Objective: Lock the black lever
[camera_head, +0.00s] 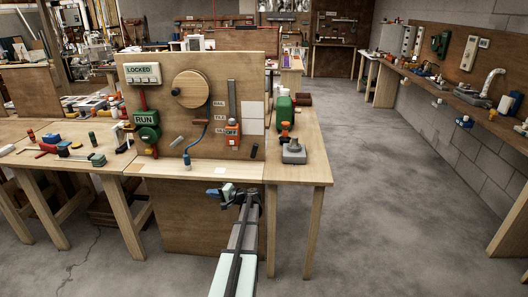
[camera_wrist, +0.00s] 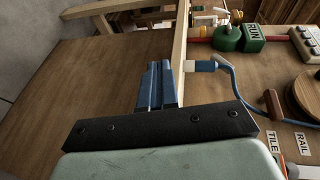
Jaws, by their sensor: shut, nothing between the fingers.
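A wooden panel (camera_head: 160,90) stands on the bench with a "LOCKED" sign (camera_head: 143,70) at its upper left. A small dark lever-like piece (camera_head: 254,151) is at the panel's lower right; I cannot tell for sure whether it is the black lever. A grey handle (camera_head: 178,142) sits further left. My gripper (camera_head: 240,192) is in front of the bench's front edge, apart from these pieces. In the wrist view its blue fingers (camera_wrist: 158,82) are together and empty. No black lever can be made out in the wrist view.
The panel also carries a green "RUN" unit (camera_head: 147,133), a round wooden disc (camera_head: 190,89), a blue hose (camera_head: 199,133) and a vertical slider with an orange-red block (camera_head: 232,136). A green canister (camera_head: 284,112) stands to the right. Loose tools lie on the left bench.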

